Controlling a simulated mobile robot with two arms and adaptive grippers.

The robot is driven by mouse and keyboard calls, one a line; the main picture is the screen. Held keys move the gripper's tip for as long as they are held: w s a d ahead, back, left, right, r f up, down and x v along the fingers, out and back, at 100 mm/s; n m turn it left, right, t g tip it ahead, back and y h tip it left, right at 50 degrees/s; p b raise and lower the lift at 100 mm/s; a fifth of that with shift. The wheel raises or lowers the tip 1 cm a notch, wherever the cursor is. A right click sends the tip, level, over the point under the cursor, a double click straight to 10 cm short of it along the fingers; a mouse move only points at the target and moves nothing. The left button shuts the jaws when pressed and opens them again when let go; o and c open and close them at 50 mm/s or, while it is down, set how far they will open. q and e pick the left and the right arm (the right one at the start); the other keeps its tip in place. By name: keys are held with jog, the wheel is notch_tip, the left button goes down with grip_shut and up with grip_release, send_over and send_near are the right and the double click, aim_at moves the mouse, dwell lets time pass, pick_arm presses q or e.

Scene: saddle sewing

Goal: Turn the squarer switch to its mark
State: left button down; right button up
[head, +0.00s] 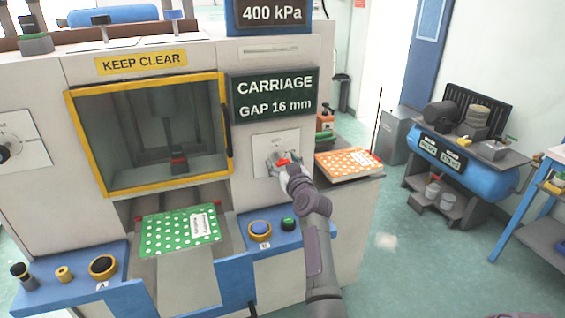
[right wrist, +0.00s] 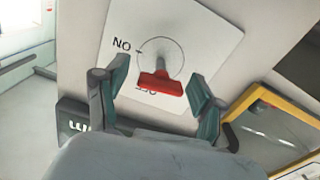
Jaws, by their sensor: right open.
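A red switch handle (right wrist: 160,83) sits on a white plate (right wrist: 205,38) in the right wrist view. A thin circle surrounds its pivot, with a tick beside letters that read "NO". A second label is partly hidden by the handle. In the head view the plate (head: 264,141) is on the machine front below the carriage gap sign, and my gripper covers much of the switch. My right gripper (right wrist: 157,90) is open, with one finger on each side of the red handle and a gap to both. It also shows in the head view (head: 279,162). My left gripper is not in view.
A black knob (head: 4,153) on another white plate is at the far left. A yellow-framed window (head: 228,120) is left of the switch. A green dotted board (head: 180,232) lies below it, and an orange dotted board (head: 345,163) lies right of my arm.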

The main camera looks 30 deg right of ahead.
jog(key=c, duration=1.2)
jog(key=shift+o, duration=0.2)
jog(key=shift+m+p, duration=0.4)
jog(key=shift+m, duration=0.5)
jog(key=o, duration=1.2)
jog(key=shift+c, duration=0.2)
jog(key=shift+s, duration=0.1)
jog(key=v, duration=1.1)
jog(key=shift+s, duration=0.4)
